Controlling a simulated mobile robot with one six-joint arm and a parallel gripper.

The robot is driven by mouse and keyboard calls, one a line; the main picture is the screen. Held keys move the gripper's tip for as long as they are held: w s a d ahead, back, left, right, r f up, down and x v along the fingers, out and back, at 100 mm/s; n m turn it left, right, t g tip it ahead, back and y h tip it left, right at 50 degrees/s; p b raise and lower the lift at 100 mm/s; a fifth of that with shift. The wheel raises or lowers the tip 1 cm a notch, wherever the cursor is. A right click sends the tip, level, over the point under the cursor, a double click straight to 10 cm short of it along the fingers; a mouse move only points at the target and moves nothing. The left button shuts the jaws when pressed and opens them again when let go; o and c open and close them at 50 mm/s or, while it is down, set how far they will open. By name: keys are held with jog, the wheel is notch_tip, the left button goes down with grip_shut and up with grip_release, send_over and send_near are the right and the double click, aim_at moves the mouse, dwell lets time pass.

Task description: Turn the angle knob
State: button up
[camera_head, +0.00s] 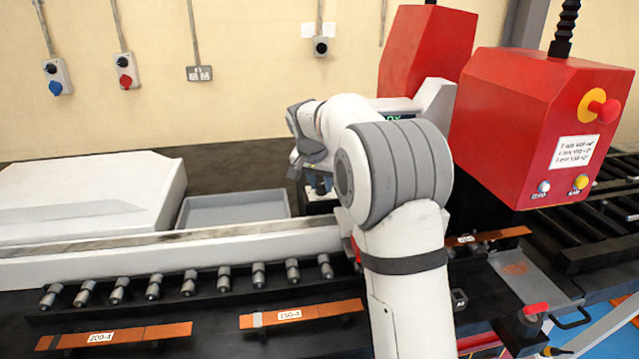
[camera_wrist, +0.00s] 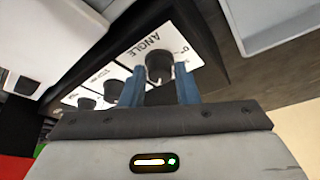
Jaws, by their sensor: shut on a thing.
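The angle knob (camera_wrist: 159,66) is a dark round knob on a white panel marked "ANGLE" (camera_wrist: 143,46) in the wrist view. My gripper (camera_wrist: 160,85) has its two blue fingers on either side of this knob and is shut on it. The knob's lower part is hidden behind the gripper body. In the head view my gripper (camera_head: 318,188) is small and partly hidden by my own arm, beside the grey tray; the knob cannot be made out there.
More dark knobs (camera_wrist: 113,90) sit on the same panel to the left. A grey tray (camera_head: 232,208) lies left of my gripper in the head view. Red machine housings (camera_head: 505,120) stand to the right, one with a red button (camera_head: 606,110). A white cover (camera_head: 90,195) is at far left.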

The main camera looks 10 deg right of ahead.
aim_at(309, 197)
jog(key=m+h, duration=0.1)
jog(key=m, duration=0.2)
jog(key=shift+w+a+m+g, duration=0.1)
jog(key=shift+a+m+g, duration=0.05)
jog(key=shift+m+g, duration=0.2)
jog(key=shift+m+g+h+p, duration=0.4)
jog(key=shift+m+g+p, duration=0.2)
jog(key=shift+m, duration=1.15)
jog(key=o, duration=1)
jog(key=shift+c, duration=0.2)
jog(key=w+v, duration=0.1)
jog(key=v, duration=0.6)
jog(key=shift+s+a+r, duration=0.15)
jog(key=shift+s+r, duration=0.2)
jog(key=shift+s, duration=0.1)
